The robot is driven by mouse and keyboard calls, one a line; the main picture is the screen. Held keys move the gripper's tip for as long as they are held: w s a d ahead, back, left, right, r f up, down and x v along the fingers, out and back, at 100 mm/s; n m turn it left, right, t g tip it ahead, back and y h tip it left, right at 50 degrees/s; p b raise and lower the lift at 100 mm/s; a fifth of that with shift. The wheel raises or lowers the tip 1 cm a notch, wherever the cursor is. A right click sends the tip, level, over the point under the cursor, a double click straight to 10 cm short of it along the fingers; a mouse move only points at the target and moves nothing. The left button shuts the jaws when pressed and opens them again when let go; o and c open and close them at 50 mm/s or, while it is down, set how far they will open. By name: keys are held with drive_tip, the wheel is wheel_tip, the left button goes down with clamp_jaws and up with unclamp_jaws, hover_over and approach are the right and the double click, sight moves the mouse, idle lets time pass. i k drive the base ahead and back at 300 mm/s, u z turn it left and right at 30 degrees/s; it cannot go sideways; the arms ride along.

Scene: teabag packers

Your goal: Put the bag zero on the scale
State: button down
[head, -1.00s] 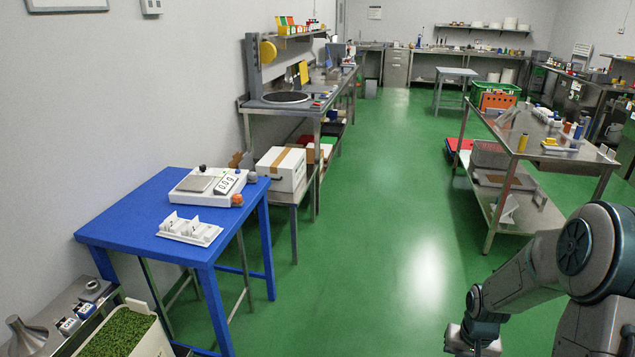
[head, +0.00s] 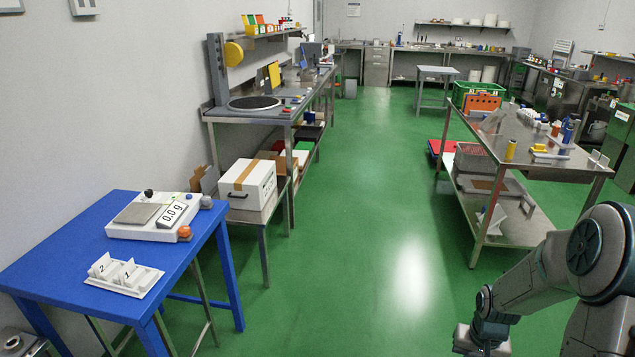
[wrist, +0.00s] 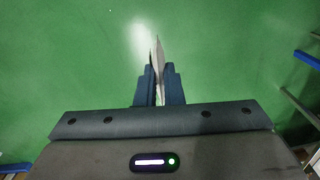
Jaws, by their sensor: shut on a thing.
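My gripper (wrist: 159,72) is shut on a thin white bag (wrist: 157,54), seen edge-on between the fingers in the wrist view. No number on it can be read, so I cannot tell that it is bag zero. In the head view my arm hangs at the lower right and the held bag does not show. The scale (head: 112,231) stands on the blue table at the left, its display reading 0.0 g. Its grey plate (head: 139,213) is empty. The gripper is well to the right of the scale, over the green floor.
A white rack (head: 150,287) with upright bags marked 2 and 1 stands on the blue table (head: 60,262) before the scale. A steel bench with a white box (head: 240,184) is beyond. A steel table (head: 486,222) stands at the right. The green floor between is clear.

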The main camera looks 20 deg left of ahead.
sight(138, 212)
drive_tip(key=u, duration=0.1)
drive_tip(key=i, duration=1.3)
drive_tip(key=u, duration=0.8)
drive_tip(key=i, duration=0.95)
drive_tip(key=u, duration=1.45)
drive_tip(key=i, duration=0.6)
drive_tip(key=u, duration=0.5)
